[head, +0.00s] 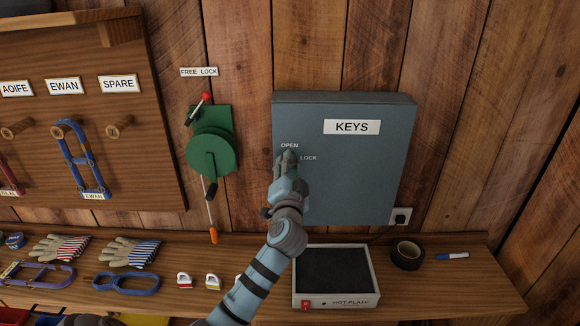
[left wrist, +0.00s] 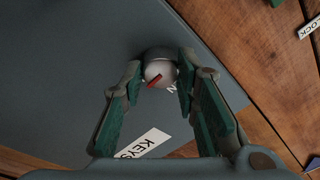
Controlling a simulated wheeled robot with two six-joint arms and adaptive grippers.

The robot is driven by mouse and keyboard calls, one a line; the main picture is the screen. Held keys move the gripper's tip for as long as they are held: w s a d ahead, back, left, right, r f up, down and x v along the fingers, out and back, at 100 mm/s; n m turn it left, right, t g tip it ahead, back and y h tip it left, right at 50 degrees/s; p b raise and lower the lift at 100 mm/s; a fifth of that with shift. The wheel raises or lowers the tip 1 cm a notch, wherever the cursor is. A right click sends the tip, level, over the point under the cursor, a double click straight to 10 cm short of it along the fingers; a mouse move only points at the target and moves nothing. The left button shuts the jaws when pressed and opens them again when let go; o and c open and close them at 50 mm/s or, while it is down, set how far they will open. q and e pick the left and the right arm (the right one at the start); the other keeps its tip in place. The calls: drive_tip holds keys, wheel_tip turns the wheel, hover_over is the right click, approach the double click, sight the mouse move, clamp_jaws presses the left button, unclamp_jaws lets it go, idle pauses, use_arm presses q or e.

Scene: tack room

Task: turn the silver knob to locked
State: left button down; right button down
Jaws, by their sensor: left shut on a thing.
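The grey-blue key cabinet (head: 345,185) hangs on the wall, with the labels OPEN (head: 289,145) and LOCK (head: 308,158) on its door. The silver knob (left wrist: 160,70) shows in the left wrist view between my fingers. Its red mark slants to the lower left, away from the visible N of the OPEN label; the LOCK label is hidden there. My left gripper (head: 287,160) is shut on the knob and hides it in the head view; it also shows in the left wrist view (left wrist: 158,80). My right gripper is not in view.
A hot plate (head: 296,290) stands on the shelf below the cabinet, under my left forearm. A black tape roll (head: 407,255) and blue marker (head: 452,255) lie to its right. A green crank device (head: 212,150) is mounted on the wall to the left.

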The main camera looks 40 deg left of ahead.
use_arm(q)
drive_tip(key=c, duration=1.2)
unclamp_jaws()
drive_tip(key=shift+a, duration=0.1)
drive_tip(key=shift+c, duration=0.2)
drive_tip(key=v, duration=1.2)
drive_tip(key=shift+w+f, duration=0.1)
drive_tip(key=shift+f, duration=0.05)
